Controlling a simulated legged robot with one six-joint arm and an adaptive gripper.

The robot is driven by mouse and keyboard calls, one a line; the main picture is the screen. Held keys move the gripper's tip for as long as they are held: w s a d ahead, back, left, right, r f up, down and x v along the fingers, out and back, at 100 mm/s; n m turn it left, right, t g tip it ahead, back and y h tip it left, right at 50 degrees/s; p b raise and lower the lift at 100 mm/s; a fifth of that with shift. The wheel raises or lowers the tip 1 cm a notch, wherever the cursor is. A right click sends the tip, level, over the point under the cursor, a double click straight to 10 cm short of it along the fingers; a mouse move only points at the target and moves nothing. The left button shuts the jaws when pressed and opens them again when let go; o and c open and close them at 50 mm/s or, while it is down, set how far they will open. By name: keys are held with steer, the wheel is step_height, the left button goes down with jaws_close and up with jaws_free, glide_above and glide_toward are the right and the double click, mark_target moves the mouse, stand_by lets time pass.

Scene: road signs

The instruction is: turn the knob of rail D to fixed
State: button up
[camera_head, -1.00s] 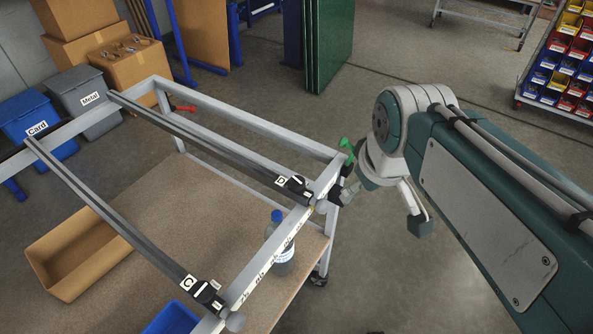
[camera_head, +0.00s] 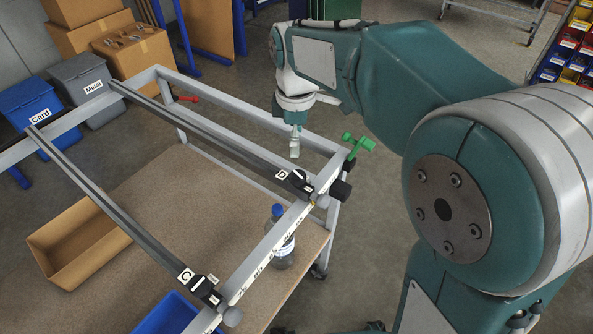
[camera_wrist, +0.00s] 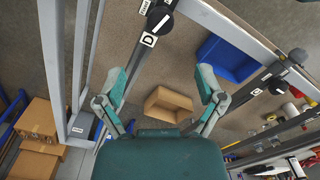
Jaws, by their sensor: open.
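Rail D (camera_head: 215,136) is a dark bar across the grey frame, with a white D label (camera_head: 282,174) near its front end. Its black knob (camera_head: 300,182) sits beside the label; in the wrist view the knob (camera_wrist: 160,20) is at the top, with a white mark on it and a small white label (camera_wrist: 145,6) beside it, too small to read surely. My gripper (camera_head: 295,146) is above and behind the knob, pointing down, apart from it. In the wrist view my gripper (camera_wrist: 161,88) has its fingers spread wide, with nothing between them touching.
Rail C (camera_head: 110,210) runs parallel at the left, with its own knob (camera_head: 207,292). A blue-capped bottle (camera_head: 281,242) stands on the lower shelf under the frame. A green handle (camera_head: 359,146) and a red handle (camera_head: 188,98) stick out. A cardboard box (camera_head: 80,245) sits lower left.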

mark_target(298, 174)
step_height(298, 174, down, 10)
steer(key=shift+d+f, duration=0.15)
steer(key=shift+f, duration=0.05)
steer(key=c, duration=1.2)
